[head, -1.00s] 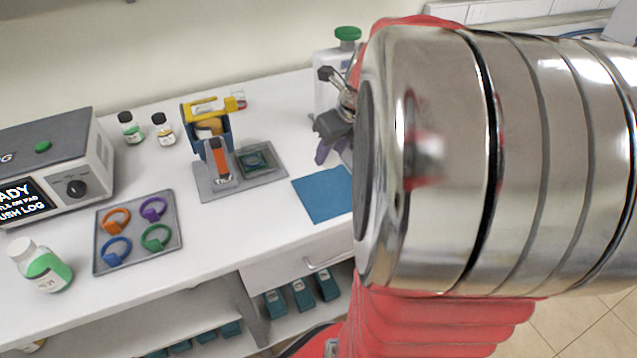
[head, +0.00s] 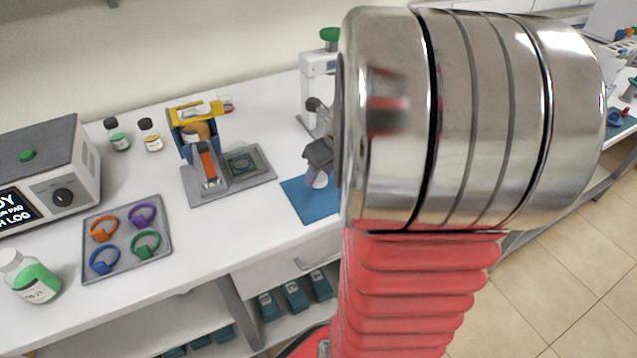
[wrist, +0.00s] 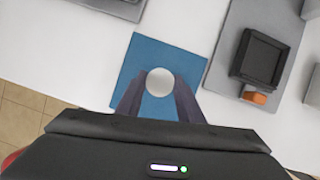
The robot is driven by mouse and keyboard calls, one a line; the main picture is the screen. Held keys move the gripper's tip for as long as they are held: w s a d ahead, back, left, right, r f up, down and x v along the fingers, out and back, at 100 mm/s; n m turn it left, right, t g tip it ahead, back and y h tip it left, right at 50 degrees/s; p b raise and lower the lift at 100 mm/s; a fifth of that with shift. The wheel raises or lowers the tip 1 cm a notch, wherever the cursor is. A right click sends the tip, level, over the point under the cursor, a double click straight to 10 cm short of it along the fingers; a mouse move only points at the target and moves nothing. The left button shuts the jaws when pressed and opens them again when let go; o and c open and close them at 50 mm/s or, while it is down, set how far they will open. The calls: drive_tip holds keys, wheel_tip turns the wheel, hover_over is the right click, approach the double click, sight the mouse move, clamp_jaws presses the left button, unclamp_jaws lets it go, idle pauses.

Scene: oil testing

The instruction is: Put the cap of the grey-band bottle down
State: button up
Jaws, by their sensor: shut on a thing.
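My gripper (wrist: 158,104) is shut on a round white cap (wrist: 160,82), held between its two dark fingertips over the blue mat (wrist: 191,62). In the head view the cap (head: 320,181) shows under my gripper (head: 319,160), above or at the blue mat (head: 296,201); I cannot tell whether it touches. Part of the mat is hidden behind my arm. Which bottle the cap belongs to is not clear. Two small dark-capped bottles, one with a green label (head: 117,134) and one with a yellowish label (head: 151,136), stand at the back.
A tray with coloured rings (head: 128,265) and a white-capped green bottle (head: 36,280) are at the left. A display instrument (head: 48,175) stands behind them. A grey fixture (head: 206,194) lies left of the mat. A green-topped device (head: 318,75) stands behind it.

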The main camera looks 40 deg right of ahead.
sight(322, 180)
wheel_tip(322, 180, down, 4)
drive_tip(key=shift+r, duration=0.25)
drive_tip(key=o, duration=1)
drive_tip(key=v, duration=1.2)
drive_tip(key=shift+r, duration=0.1)
